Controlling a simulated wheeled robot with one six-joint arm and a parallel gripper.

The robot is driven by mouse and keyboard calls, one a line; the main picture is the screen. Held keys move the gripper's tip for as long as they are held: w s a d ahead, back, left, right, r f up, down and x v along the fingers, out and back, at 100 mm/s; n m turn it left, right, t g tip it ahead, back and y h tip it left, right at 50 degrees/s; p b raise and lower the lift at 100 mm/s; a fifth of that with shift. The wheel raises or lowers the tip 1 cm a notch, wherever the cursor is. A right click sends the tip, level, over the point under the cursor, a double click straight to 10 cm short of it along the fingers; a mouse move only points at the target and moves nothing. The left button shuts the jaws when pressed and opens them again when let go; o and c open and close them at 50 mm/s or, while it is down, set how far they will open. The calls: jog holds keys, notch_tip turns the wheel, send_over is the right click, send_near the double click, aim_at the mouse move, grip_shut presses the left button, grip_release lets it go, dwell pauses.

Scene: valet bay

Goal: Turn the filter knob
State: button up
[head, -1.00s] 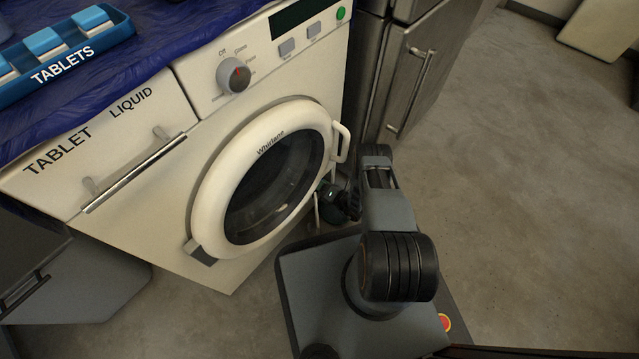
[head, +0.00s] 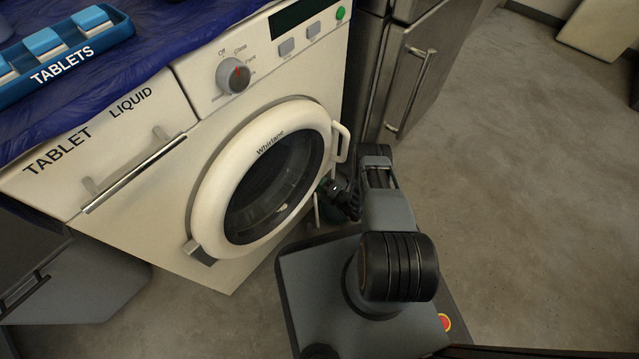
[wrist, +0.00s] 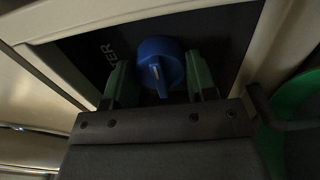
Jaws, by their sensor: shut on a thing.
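The filter knob (wrist: 160,62) is blue and round with a raised grip bar. It sits in a dark recessed panel (wrist: 222,32) with partly hidden lettering ending in "ER". My gripper (wrist: 157,72) has its green fingers on the left and right sides of the knob and is shut on it.
The closed round door (head: 213,180) and its handle (head: 341,142) are close to my wrist. A steel cabinet (head: 395,85) stands to the right. A program dial (head: 233,75) is on the upper front. Bare floor (head: 530,200) is free at right.

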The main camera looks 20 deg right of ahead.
dwell(0.4)
jog(key=o, duration=0.9)
